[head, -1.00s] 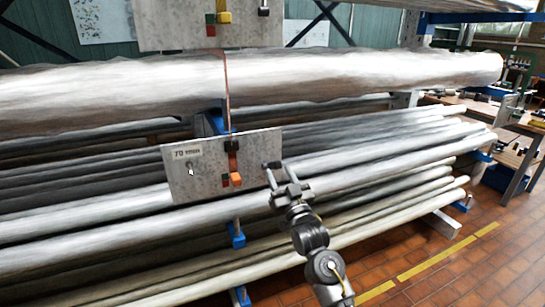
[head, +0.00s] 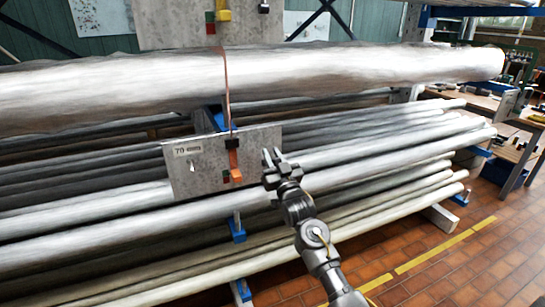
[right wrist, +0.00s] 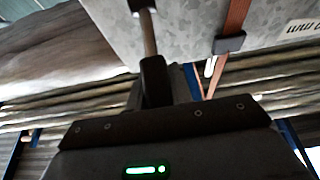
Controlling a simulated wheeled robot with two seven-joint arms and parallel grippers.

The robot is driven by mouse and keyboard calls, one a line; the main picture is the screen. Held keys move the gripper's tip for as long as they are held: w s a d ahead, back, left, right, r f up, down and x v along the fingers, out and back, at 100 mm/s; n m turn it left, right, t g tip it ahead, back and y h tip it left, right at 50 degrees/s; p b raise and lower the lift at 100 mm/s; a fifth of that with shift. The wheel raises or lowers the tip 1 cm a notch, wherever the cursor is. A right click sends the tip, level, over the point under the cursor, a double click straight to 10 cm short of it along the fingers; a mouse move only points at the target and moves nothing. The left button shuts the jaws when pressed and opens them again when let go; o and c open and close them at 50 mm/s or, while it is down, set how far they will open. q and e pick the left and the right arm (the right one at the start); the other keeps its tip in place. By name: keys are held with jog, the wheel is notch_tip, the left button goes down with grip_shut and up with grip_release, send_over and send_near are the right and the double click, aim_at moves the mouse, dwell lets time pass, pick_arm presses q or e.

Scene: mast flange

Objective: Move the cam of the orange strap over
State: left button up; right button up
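The orange strap (head: 226,90) runs down over the big pale roll to a grey metal plate (head: 208,178). A black buckle (head: 232,144) sits on it at the plate's upper part, and the orange cam (head: 236,175) is at its lower end. My right gripper (head: 272,155) is just right of the plate, apart from the cam, with two fingers spread and nothing seen between them. In the right wrist view the strap (right wrist: 237,22) and a dark buckle (right wrist: 229,43) show beside one dark finger (right wrist: 155,80). The cam cannot be made out there. My left gripper is not in view.
A small red piece (head: 226,177) is next to the cam. An upper plate (head: 165,32) carries a yellow cam (head: 222,15) and other coloured parts. Stacked long rolls (head: 360,165) lie behind my arm on blue brackets. Tiled floor (head: 450,265) is clear at right.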

grip_shut()
jog(key=w+r+g+p, duration=0.1)
jog(key=g+p, duration=0.1)
jog(key=p, duration=0.3)
jog(key=w+a+r+g+h+p, duration=0.1)
jog(key=g+p, duration=0.1)
jog(key=p, duration=0.3)
jog(key=shift+w+r+p, duration=0.25)
jog(key=shift+r+p, duration=0.05)
jog(key=shift+r, duration=0.1)
jog(key=shift+w+g+h+p, duration=0.2)
jog(key=shift+g+h+p, duration=0.1)
jog(key=shift+g+p, duration=0.15)
jog(key=shift+w+f+g, duration=0.15)
jog(key=shift+f+g, duration=0.1)
jog(key=shift+f, duration=0.1)
jog(key=o, duration=0.7)
grip_release()
jog(key=shift+a, duration=0.1)
jog(key=shift+c, duration=0.2)
